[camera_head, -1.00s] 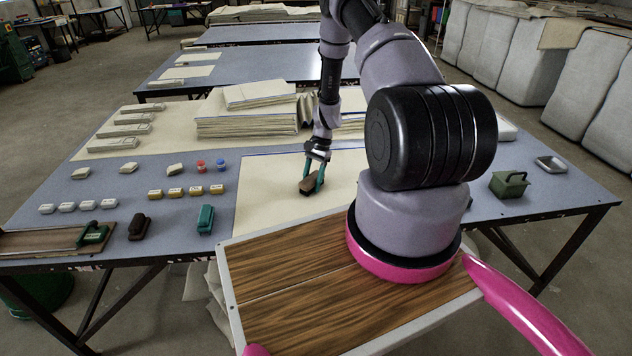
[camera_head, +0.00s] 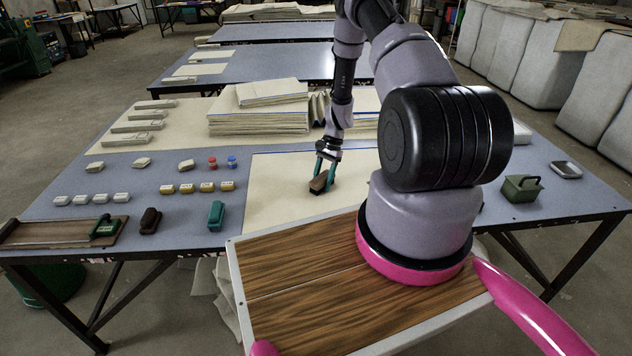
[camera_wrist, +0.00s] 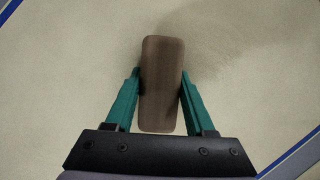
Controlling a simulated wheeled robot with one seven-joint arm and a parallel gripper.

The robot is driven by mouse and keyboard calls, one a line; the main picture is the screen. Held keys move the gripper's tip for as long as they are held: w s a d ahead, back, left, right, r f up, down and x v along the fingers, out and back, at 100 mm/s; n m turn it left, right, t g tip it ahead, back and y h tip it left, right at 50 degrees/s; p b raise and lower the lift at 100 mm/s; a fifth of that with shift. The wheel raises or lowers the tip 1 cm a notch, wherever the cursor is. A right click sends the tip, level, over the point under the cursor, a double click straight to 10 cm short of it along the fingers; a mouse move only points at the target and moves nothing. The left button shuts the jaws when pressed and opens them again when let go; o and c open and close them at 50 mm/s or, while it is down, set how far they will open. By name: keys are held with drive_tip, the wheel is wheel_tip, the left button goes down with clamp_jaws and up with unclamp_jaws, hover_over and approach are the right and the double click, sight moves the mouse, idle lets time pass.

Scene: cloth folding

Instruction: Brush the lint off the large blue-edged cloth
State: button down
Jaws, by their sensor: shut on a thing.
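The large blue-edged cloth (camera_head: 275,200) lies flat on the table, cream with a thin blue edge. It also fills the wrist view (camera_wrist: 60,75), with blue lines at the corners. My gripper (camera_head: 325,175) is shut on a brown wooden brush (camera_head: 319,183) over the cloth. In the wrist view the brush (camera_wrist: 161,85) sits between my green fingers, its back facing the camera. Its bristles are hidden, and I cannot tell whether they touch the cloth. A faint darker patch (camera_wrist: 205,45) shows on the cloth beyond the brush; I cannot tell whether it is lint or shadow.
A stack of folded cloths (camera_head: 258,118) stands behind the cloth. A green box (camera_head: 521,188) and a metal tray (camera_head: 565,169) stand at the right.

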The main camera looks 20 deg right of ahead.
sight(335, 188)
drive_tip(key=shift+s+d, duration=0.25)
drive_tip(key=shift+d, duration=0.6)
drive_tip(key=shift+s+d, duration=0.25)
drive_tip(key=shift+d, duration=0.55)
drive_tip(key=shift+s+d, duration=0.25)
drive_tip(key=shift+d, duration=0.6)
drive_tip(key=shift+w+a+r, duration=0.1)
drive_tip(key=shift+r, duration=2.95)
drive_tip(key=shift+r, duration=1.5)
